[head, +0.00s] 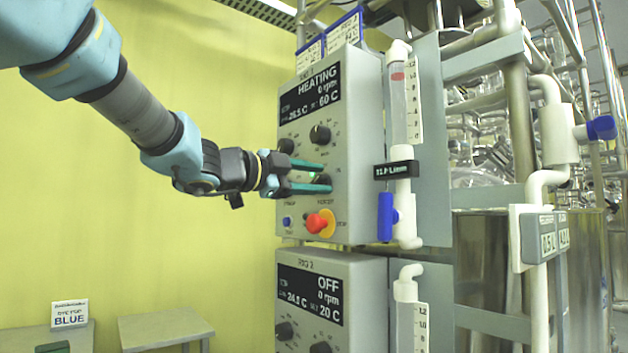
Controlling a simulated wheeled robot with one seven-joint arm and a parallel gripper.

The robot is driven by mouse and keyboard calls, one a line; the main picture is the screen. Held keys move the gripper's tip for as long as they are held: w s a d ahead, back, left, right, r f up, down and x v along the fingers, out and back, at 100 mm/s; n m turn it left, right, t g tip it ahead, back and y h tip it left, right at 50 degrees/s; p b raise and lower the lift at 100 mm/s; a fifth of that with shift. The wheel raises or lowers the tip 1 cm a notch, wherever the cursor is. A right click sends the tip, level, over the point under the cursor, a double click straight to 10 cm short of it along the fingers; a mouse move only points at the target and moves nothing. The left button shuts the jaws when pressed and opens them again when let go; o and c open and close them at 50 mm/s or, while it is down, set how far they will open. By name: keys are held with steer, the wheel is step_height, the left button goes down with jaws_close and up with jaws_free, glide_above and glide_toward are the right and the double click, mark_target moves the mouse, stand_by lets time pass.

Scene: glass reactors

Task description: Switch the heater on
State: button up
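The upper control box (352,215) is a grey panel whose dark display (318,95) reads HEATING, 0 rpm, about 26.5 C and 60 C. Several black knobs sit below it, one clear of my arm (320,134). My gripper (318,177) is at the panel face, in the row under that knob.
A red button on a yellow base (318,223) and a small blue button (287,222) sit below my gripper. A second box (320,262) underneath reads OFF. A flow tube with a blue valve (386,217), pipes and glassware stand right. A low table (165,327) is at lower left.

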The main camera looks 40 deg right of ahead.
steer(key=a+b, duration=0.2)
steer(key=a, duration=0.9)
steer(key=shift+w, duration=0.3)
steer(key=shift+d, duration=0.1)
